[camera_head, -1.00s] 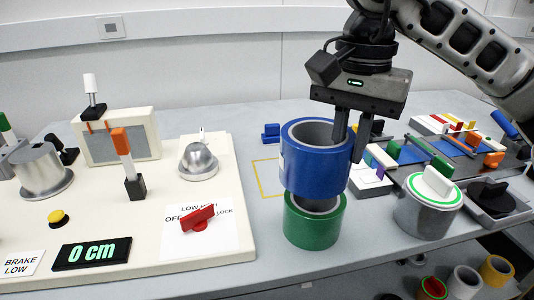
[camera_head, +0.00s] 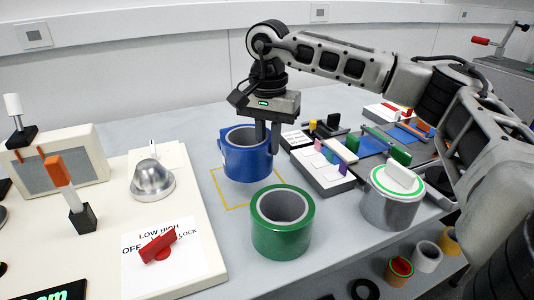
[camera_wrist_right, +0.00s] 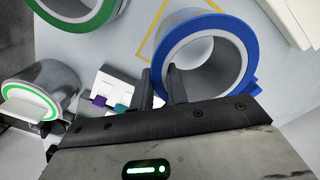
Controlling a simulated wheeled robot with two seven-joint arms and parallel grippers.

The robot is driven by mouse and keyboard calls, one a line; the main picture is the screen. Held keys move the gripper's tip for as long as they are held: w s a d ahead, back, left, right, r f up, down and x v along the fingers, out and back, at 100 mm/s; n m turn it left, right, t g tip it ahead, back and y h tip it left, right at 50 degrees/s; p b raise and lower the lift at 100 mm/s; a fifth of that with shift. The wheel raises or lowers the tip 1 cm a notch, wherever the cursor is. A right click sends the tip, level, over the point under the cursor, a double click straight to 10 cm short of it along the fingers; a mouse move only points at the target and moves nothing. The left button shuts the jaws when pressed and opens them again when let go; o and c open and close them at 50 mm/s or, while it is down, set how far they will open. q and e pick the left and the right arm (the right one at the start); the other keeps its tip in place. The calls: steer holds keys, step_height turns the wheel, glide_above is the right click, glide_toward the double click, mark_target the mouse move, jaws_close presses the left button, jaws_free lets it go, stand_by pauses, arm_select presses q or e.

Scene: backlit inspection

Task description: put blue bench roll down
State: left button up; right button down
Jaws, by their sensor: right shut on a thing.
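The blue bench roll (camera_head: 246,160) is upright in my right gripper (camera_head: 268,142), whose fingers pinch the right side of its wall, one inside the bore and one outside. It also shows in the wrist view (camera_wrist_right: 238,55) with the fingers (camera_wrist_right: 162,82) at its rim. The roll appears over the back part of a yellow outlined square (camera_head: 236,206) on the bench. I cannot tell whether its base touches the bench. A green roll (camera_head: 282,232) stands upright on the bench in front, apart from the blue one. My left gripper is not in view.
A cream control panel (camera_head: 205,255) with a red switch (camera_head: 157,246) and metal dome (camera_head: 152,181) lies left. A white block tray (camera_head: 322,172) and a grey tin (camera_head: 389,205) with a green-ringed lid stand right. A small blue object is partly hidden behind the blue roll.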

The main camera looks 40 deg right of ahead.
steer(key=shift+w+f, duration=0.15)
steer(key=shift+w, duration=0.05)
steer(key=f, duration=0.3)
steer(key=shift+w+d, duration=0.25)
steer(key=shift+w, duration=0.05)
steer(key=shift+f, duration=0.45)
steer(key=shift+f, duration=0.1)
steer(key=c, duration=1.8)
jaws_free()
steer(key=shift+f, duration=0.15)
steer(key=o, duration=0.4)
